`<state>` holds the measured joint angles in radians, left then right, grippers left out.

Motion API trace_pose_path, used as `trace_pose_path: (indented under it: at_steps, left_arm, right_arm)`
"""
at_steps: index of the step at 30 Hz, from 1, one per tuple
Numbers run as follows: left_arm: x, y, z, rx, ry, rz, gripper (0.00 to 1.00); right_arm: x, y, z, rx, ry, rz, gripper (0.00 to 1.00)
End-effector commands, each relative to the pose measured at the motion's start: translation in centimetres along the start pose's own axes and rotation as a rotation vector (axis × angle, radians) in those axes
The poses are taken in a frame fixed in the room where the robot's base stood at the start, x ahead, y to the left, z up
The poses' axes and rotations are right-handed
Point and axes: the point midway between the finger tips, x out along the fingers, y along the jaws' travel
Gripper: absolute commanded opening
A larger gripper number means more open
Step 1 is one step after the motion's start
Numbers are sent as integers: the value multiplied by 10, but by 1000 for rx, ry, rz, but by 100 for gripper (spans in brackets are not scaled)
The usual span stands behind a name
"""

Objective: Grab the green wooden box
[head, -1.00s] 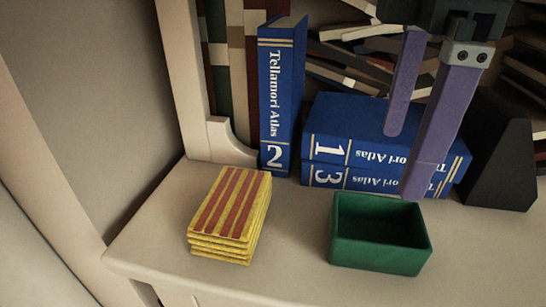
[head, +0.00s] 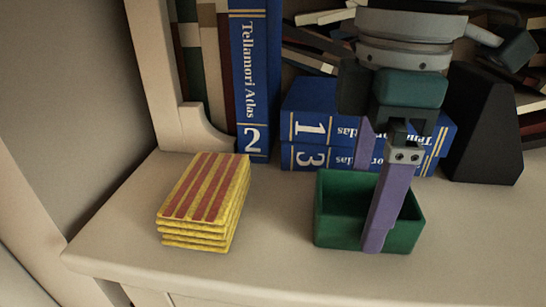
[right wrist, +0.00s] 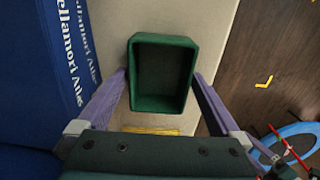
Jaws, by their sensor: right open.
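The green wooden box (head: 337,212) is an open-topped, empty box standing upright on the cream shelf top, in front of the blue books. My right gripper (head: 370,200) is open and reaches down over it. One purple finger passes in front of the box's near side and the other is behind it, partly hidden. In the right wrist view the box (right wrist: 162,104) lies between the two spread fingers (right wrist: 162,82), with its far end beyond the fingertips. Contact between the fingers and the box cannot be made out. My left gripper is not in view.
Blue atlases (head: 308,127) lie stacked close behind the box, and another atlas (head: 254,80) stands upright further left. A striped yellow-red stack (head: 205,205) sits left of the box with clear shelf between. A black bookend (head: 484,130) stands at the right. The shelf's front edge (head: 300,285) is near.

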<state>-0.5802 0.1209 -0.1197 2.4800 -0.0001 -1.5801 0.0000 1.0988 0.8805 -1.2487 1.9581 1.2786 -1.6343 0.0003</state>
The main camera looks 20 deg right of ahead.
Motion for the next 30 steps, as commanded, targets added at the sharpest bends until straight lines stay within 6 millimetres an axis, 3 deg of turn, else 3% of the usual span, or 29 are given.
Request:
trace_pose_path:
  at_steps: [2, 21, 30]
  left_arm:
    - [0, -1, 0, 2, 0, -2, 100]
    - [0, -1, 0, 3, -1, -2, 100]
    - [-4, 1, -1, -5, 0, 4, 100]
  right_arm:
    - [-1, 0, 0, 0, 0, 0, 96]
    - [-1, 0, 0, 0, 1, 1, 25]
    - [-4, 0, 0, 0, 1, 1, 25]
